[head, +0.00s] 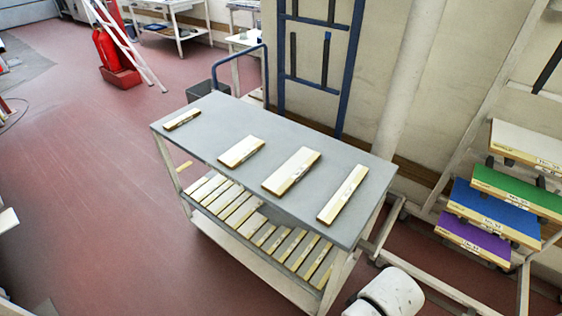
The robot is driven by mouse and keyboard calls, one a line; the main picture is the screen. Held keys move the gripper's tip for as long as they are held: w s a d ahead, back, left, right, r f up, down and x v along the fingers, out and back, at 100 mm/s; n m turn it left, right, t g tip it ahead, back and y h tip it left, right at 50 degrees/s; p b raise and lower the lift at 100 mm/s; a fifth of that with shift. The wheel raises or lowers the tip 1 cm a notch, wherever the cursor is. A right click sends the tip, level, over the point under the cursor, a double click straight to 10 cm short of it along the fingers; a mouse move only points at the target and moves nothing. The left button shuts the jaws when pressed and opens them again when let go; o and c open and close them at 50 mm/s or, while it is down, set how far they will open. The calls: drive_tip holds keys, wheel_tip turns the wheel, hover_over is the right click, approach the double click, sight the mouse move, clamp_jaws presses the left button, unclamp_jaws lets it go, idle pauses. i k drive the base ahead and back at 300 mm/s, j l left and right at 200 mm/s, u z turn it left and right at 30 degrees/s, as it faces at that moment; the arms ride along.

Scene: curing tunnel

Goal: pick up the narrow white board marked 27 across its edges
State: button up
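Several pale boards with wood-coloured edges lie apart on the grey top of a cart (222,160). A narrow white board (343,190) lies near the right end, slanting up to the right, with small dark marks along its edge. Left of it lie a wider board (291,169) and a shorter board (241,149). A small narrow board (182,118) lies near the far left corner. The marks are too small to read, so I cannot tell which board is 27.
More boards (222,201) lie on the cart's lower shelf. A rack at right holds white (530,140), green (515,190), blue (494,208) and purple (473,240) boards. A blue frame (344,85) stands behind the cart. The red floor (85,190) at left is mostly clear.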

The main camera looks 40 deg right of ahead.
sight(238, 153)
drive_tip(key=i+l+u, duration=0.4)
drive_tip(key=l, duration=0.2)
drive_tip(key=i+l+u, duration=0.4)
drive_tip(key=l, duration=0.3)
drive_tip(key=i+l+u, duration=0.2)
drive_tip(key=l, duration=0.2)
drive_tip(key=k, duration=0.05)
